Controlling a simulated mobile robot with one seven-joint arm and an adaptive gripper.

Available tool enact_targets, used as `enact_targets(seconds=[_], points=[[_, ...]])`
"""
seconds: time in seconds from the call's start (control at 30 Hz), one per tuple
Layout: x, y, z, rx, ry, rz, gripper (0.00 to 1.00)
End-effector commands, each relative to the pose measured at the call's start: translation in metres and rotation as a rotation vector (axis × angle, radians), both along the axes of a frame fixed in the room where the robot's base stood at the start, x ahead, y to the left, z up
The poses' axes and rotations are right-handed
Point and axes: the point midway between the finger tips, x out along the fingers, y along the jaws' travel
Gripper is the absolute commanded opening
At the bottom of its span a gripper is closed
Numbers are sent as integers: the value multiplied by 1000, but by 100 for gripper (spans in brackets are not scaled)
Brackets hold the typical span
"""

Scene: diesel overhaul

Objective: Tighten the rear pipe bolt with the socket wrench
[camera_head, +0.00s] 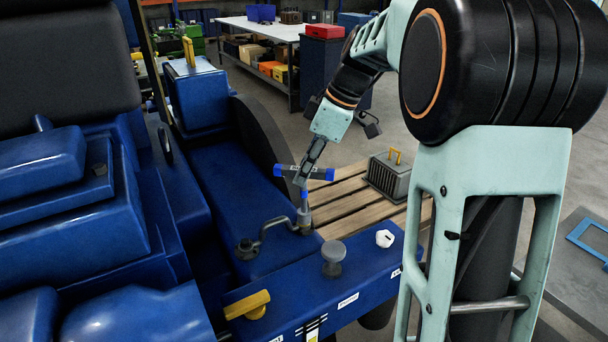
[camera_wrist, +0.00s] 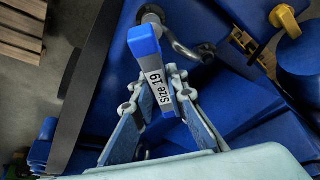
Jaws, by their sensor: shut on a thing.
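My gripper (camera_head: 307,170) is shut on the grey handle of the socket wrench (camera_head: 320,173), which has blue ends. The wrench stands about upright, its shaft pointing down to one end of the bent metal pipe (camera_head: 272,224) on the blue engine deck. Its lower end looks to be at that pipe end; whether it sits on a bolt there is hidden. The pipe's other end (camera_head: 245,250) is free of the tool. In the wrist view, the wrench handle (camera_wrist: 158,80) reads "Size 19" between the gripper fingers (camera_wrist: 155,97), and the pipe (camera_wrist: 184,45) curves beyond it.
A grey knob (camera_head: 333,250), a white cap (camera_head: 385,238) and a yellow handle (camera_head: 247,304) are on the blue front ledge. A wooden pallet (camera_head: 345,195) with a grey finned part (camera_head: 388,180) is behind. A workbench (camera_head: 262,30) stands farther back.

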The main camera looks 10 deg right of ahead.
Motion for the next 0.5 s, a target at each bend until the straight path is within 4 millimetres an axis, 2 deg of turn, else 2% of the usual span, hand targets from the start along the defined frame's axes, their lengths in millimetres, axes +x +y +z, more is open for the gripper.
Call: enact_targets(seconds=[0.4,0.5], points=[[0,1,-1,-1,-4,-442,0],[0,0,0,0,-1,-421,0]])
